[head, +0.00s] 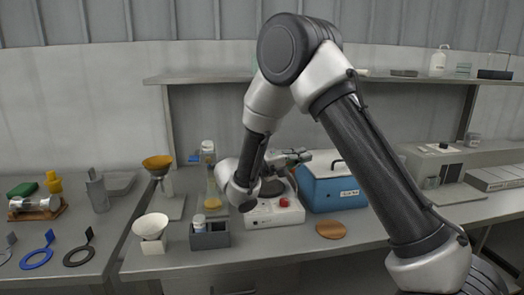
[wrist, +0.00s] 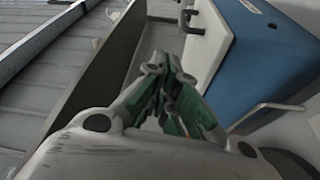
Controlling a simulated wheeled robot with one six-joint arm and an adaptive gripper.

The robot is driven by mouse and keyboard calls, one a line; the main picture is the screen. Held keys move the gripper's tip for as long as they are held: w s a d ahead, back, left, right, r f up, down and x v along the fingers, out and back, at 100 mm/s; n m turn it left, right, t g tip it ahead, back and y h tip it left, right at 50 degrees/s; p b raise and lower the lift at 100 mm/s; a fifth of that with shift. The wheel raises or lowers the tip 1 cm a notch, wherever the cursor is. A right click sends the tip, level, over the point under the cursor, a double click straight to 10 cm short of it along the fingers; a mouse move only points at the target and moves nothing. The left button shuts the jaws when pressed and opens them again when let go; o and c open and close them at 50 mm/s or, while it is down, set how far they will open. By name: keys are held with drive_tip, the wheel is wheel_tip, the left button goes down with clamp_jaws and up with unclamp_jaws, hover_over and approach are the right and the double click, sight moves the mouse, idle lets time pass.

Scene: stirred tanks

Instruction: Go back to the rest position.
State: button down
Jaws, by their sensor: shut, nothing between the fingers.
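My gripper (head: 297,157) is in front of the back shelf, above the white stirrer unit and beside the blue box. Its fingers point right in the head view. In the wrist view my gripper (wrist: 178,103) shows its green-padded fingers shut with nothing held between them. My arm arches over from the right and hides part of the bench. The white stirrer unit (head: 275,218) with a red knob stands under my wrist, and its top is partly hidden. The blue box (head: 338,192) with a white lid and dark handle stands right of the gripper; it also shows in the wrist view (wrist: 262,62).
A grey holder (head: 209,236) with a white-capped bottle, a white bowl (head: 150,226) and an orange funnel (head: 157,163) stand to the left. A round cork mat (head: 331,230) lies at the front. The shelf (head: 210,79) runs behind my arm.

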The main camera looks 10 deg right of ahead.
drive_tip(key=s+d+r+m+g+y, duration=0.1)
drive_tip(key=s+d+r+g+y, duration=0.25)
drive_tip(key=s+d, duration=0.35)
drive_tip(key=s+d+r+m+g+y, duration=0.2)
drive_tip(key=s+d+g+y, duration=0.15)
drive_tip(key=s+d, duration=0.4)
drive_tip(key=s+a+t+y, duration=0.2)
drive_tip(key=s+y, duration=0.3)
drive_tip(key=s, duration=0.4)
drive_tip(key=s+a+n+t+y, duration=0.1)
drive_tip(key=s+a+t+y, duration=0.1)
drive_tip(key=s+y, duration=0.3)
drive_tip(key=s+t, duration=0.1)
drive_tip(key=s, duration=0.2)
drive_tip(key=shift+s+n+t+y, duration=0.3)
drive_tip(key=shift+s+y, duration=0.1)
